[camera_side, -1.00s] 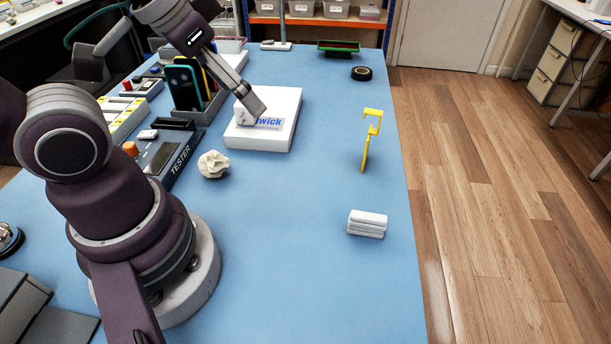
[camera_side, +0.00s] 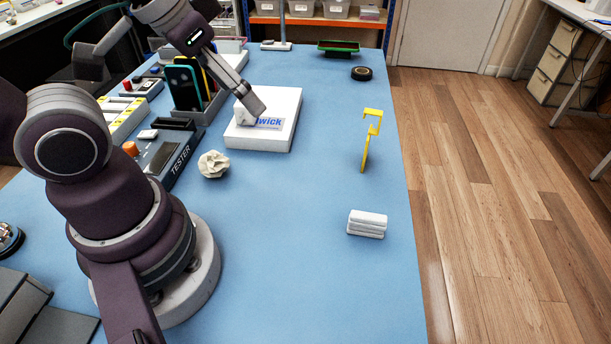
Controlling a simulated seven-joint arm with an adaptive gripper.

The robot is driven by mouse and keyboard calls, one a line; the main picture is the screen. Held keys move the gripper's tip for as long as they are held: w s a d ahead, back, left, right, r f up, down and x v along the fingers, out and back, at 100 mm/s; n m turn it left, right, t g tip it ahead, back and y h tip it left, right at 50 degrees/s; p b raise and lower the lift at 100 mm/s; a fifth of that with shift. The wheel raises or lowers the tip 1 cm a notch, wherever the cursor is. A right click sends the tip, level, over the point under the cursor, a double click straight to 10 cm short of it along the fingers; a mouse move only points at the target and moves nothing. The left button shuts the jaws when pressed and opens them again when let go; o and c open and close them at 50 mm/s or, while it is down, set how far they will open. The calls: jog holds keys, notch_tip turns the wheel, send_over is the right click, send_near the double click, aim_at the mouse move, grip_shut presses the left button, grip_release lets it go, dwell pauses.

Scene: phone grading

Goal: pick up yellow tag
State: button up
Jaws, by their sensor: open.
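My gripper (camera_side: 250,104) hangs low over a white box (camera_side: 284,118) with a blue printed label ending in "wick". It is open, and its fingers hide part of the label. I cannot tell whether the fingertips touch the box, and no yellow tag shows between them. The only yellow thing lying apart is a thin, angular yellow piece (camera_side: 371,138) on the blue table, right of the box and well away from my gripper. I cannot tell whether it is the yellow tag.
A crumpled pale ball (camera_side: 213,164) and a tester (camera_side: 170,158) lie left of the box. A holder with phones (camera_side: 184,87) stands close behind them. The blue table (camera_side: 300,260) is clear in front.

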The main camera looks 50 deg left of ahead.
jog(key=n+g+y, duration=0.2)
jog(key=n+y, duration=0.1)
jog(key=n, duration=0.4)
send_near(373, 112)
jog(key=a, duration=0.1)
jog(key=x, duration=0.7)
jog(key=d+x, duration=0.1)
jog(key=x, duration=0.2)
jog(key=shift+w+f, duration=0.15)
jog(key=shift+f, duration=0.25)
jog(key=c, duration=1)
